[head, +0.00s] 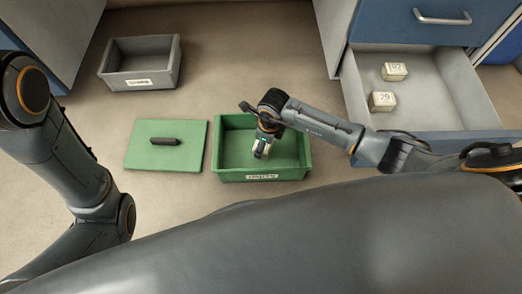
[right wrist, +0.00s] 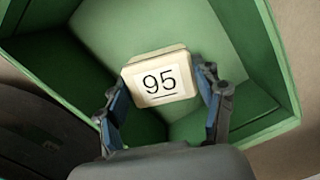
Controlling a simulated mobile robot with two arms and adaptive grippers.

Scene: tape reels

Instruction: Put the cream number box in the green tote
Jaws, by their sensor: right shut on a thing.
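The cream number box (right wrist: 160,75), marked 95, is between the fingers of my right gripper (right wrist: 160,100) in the right wrist view. The gripper is shut on it. The green tote (head: 232,176) is on the floor in the middle of the head view, with a label on its front wall. My right gripper (head: 262,148) is over the tote's opening with the box, and the tote's inside (right wrist: 225,35) shows behind the box. I cannot tell whether the box touches the tote's floor. My left arm comes in at the left, but its gripper is out of view.
A green lid (head: 140,155) with a dark handle lies left of the tote. A grey bin (head: 142,82) stands behind it. An open drawer (head: 440,117) at the right holds two cream boxes, marked 92 (head: 395,71) and 29 (head: 382,101).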

